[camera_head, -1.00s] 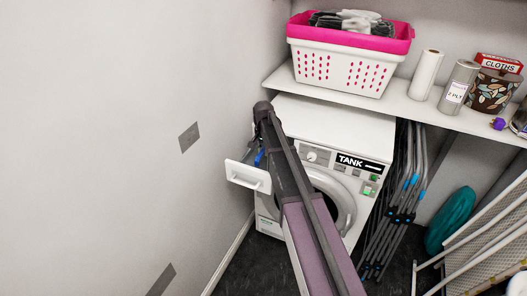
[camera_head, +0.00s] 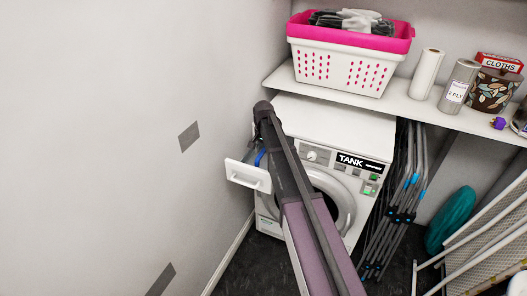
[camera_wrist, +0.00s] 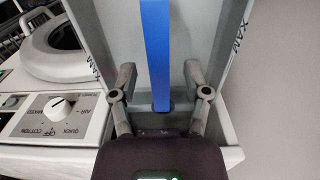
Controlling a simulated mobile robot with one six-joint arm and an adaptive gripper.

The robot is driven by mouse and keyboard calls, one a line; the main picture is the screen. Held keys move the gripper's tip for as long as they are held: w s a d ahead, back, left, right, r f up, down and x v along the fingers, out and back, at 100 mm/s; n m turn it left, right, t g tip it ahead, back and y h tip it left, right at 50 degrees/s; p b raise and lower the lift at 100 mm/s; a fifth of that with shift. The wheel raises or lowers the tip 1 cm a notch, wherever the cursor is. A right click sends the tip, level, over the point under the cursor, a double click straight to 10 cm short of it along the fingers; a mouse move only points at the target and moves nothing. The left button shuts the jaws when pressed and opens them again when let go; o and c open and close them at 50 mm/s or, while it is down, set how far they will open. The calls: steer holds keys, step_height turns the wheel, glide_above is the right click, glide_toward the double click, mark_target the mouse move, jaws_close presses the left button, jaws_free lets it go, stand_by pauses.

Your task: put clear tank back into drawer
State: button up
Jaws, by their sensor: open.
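The dryer's drawer (camera_head: 248,176) is pulled out at the upper left of the dryer, its white handled front facing forward. In the wrist view a grey, box-like tank (camera_wrist: 102,20) with MAX marks on its sides fills the middle. A flat blue strip (camera_wrist: 156,40) runs along its centre; a blue curve (camera_head: 261,157) also shows behind the drawer front in the head view. My gripper (camera_wrist: 160,70) is open, with one finger on each side of the blue strip and a gap on both sides. In the head view my arm hides the gripper and most of the tank.
The white dryer (camera_head: 335,125) stands under a shelf (camera_head: 400,107) holding a pink-and-white basket (camera_head: 345,68) and several supplies. The left wall (camera_head: 120,130) is close to the drawer. Folded metal racks (camera_head: 405,200) lean right of the dryer.

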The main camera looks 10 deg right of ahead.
steer(key=shift+r+p, duration=4.85)
steer(key=shift+r, duration=0.1)
steer(key=s+n, duration=0.7)
steer(key=s, duration=2.2)
steer(key=shift+a+r, duration=0.1)
